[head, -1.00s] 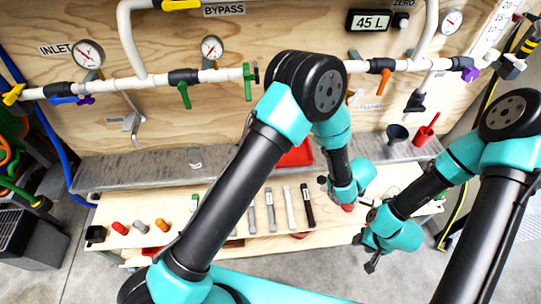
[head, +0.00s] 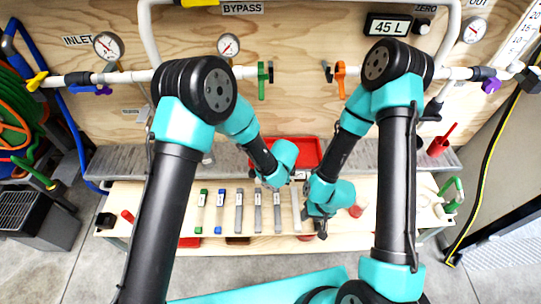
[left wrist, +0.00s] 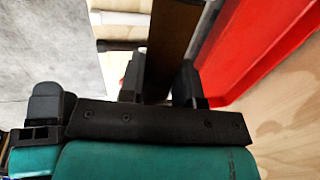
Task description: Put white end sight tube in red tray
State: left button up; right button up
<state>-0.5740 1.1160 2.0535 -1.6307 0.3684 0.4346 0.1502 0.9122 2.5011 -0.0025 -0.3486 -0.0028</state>
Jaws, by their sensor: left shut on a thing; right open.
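The red tray (head: 306,146) stands at the back of the bench, partly behind my left arm, and its red wall (left wrist: 265,45) fills the right of the left wrist view. A pale tube that looks like the white end sight tube (head: 296,208) lies at the right of a row of tubes. My left gripper (head: 283,180) is in front of the tray. In the left wrist view it is shut on a dark brown bar (left wrist: 177,35); I cannot tell the bar's end colour. My right gripper (head: 318,232) is open, low over the bench right of the pale tube.
Several other sight tubes, one with green ends (head: 202,212) and one with blue ends (head: 220,212), lie on the wooden bench. A red funnel (head: 441,140) stands on the grey ledge at right. Pipes and valves line the board behind.

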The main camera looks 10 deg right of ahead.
pick_arm(q)
jog(key=shift+a, duration=0.1)
jog(key=shift+w, duration=0.1)
dwell(0.3)
jog(key=w+d, duration=0.1)
jog(key=w, duration=0.4)
jog(key=w+d+f, duration=0.1)
jog(key=w+d, duration=0.1)
jog(key=w, duration=0.3)
jog(key=w+d, duration=0.1)
jog(key=w, duration=0.3)
jog(key=shift+w+d+f, duration=0.15)
jog(key=shift+w+f, duration=0.05)
jog(key=shift+w, duration=0.2)
jog(key=shift+w, duration=0.15)
jog(key=shift+w+f, duration=0.1)
jog(key=shift+f, duration=1.7)
jog(key=o, duration=0.7)
jog(key=shift+f, duration=0.1)
